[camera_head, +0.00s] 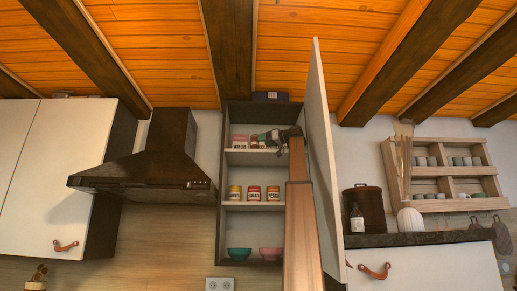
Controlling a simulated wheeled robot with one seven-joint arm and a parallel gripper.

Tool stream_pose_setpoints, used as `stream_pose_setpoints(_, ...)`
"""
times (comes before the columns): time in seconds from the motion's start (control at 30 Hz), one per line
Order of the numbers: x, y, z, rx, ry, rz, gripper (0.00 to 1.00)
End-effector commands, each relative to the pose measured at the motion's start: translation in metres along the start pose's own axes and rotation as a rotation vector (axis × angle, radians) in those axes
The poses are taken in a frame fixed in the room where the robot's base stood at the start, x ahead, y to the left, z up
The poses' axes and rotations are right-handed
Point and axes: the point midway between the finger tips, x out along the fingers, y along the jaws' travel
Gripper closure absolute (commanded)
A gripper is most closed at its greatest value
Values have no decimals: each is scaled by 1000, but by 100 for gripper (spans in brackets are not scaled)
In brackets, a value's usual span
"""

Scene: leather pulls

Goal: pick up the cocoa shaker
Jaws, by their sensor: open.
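An open wall cabinet (223,180) stands in the middle, with small goods on its shelves. On the upper shelf are a pinkish box (239,141), a small reddish-brown container (254,142) and a small greenish item beside it. The reddish-brown container may be the cocoa shaker, but it is too small to tell. My gripper (270,138) is at the upper shelf, open, just right of these small items. My arm rises in front of the cabinet's right side and hides part of the shelves. Whether the gripper touches anything cannot be told.
The cabinet door (325,170) stands open close to my arm's right. Several labelled jars (253,193) fill the middle shelf; a green bowl (239,254) and a pink bowl (270,254) sit below. A range hood (150,165) is at left, a dark canister (369,210) at right.

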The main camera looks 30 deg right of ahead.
Motion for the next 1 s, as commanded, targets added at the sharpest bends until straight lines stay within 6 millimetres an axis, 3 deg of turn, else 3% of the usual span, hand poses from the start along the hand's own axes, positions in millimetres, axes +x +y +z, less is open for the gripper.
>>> stream_pose_setpoints(0.37,30,-2,1,0,0,0,20)
stream_pose_setpoints(0.7,72,-6,2,0,1,-1,20)
stream_pose_setpoints(0.93,74,-6,2,0,0,0,20)
stream_pose_setpoints(0.97,74,-6,2,0,0,0,27)
stream_pose_setpoints(1.0,74,-6,2,0,0,0,40)
